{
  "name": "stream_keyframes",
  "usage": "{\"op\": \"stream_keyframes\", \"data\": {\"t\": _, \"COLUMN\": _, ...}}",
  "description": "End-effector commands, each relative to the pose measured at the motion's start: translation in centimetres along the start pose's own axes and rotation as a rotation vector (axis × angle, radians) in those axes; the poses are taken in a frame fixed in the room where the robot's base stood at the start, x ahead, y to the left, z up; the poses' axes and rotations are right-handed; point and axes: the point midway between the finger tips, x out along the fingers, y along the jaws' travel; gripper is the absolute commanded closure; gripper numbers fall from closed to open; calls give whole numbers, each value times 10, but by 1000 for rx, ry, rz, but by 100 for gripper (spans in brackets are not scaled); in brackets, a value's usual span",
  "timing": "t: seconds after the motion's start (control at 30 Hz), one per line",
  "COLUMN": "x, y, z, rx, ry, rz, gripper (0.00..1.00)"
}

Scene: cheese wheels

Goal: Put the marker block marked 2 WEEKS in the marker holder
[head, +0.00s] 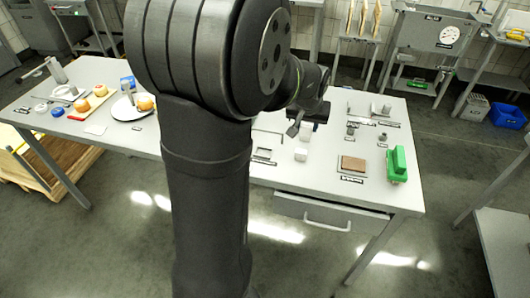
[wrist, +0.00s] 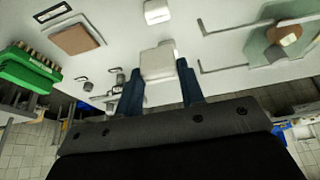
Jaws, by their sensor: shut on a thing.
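My gripper (wrist: 158,82) is shut on a white block (wrist: 157,62), which sits between its two dark blue fingers in the wrist view. In the head view my gripper (head: 296,128) is partly behind my arm, over the middle of the table, with the white block (head: 305,133) by it. A second white block (wrist: 157,12) stands apart from it; it also shows in the head view (head: 301,154). No marking on either block is readable. Thin metal brackets (head: 264,154) lie left of the blocks; I cannot tell which fixture is the marker holder.
A brown square pad (head: 352,164) and a green brush (head: 398,164) are on the right of the table (head: 330,184). Small metal pieces (head: 351,129) stand behind the pad. A plate (head: 131,107) with a cheese is on the left. My arm hides the table's middle left.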

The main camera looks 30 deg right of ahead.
Motion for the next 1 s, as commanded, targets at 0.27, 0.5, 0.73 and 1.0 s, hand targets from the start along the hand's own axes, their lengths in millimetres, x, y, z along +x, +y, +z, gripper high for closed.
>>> {"op": "stream_keyframes", "data": {"t": 0.27, "x": -14, "y": -23, "z": 45, "rx": -3, "ry": 1, "rz": -2, "gripper": 86}}
{"op": "stream_keyframes", "data": {"t": 0.5, "x": 10, "y": -56, "z": 45, "rx": -10, "ry": -3, "rz": -3, "gripper": 86}}
{"op": "stream_keyframes", "data": {"t": 0.73, "x": 47, "y": -104, "z": 38, "rx": -7, "ry": -2, "rz": -3, "gripper": 86}}
{"op": "stream_keyframes", "data": {"t": 1.0, "x": 67, "y": -131, "z": 33, "rx": -3, "ry": 1, "rz": -2, "gripper": 86}}
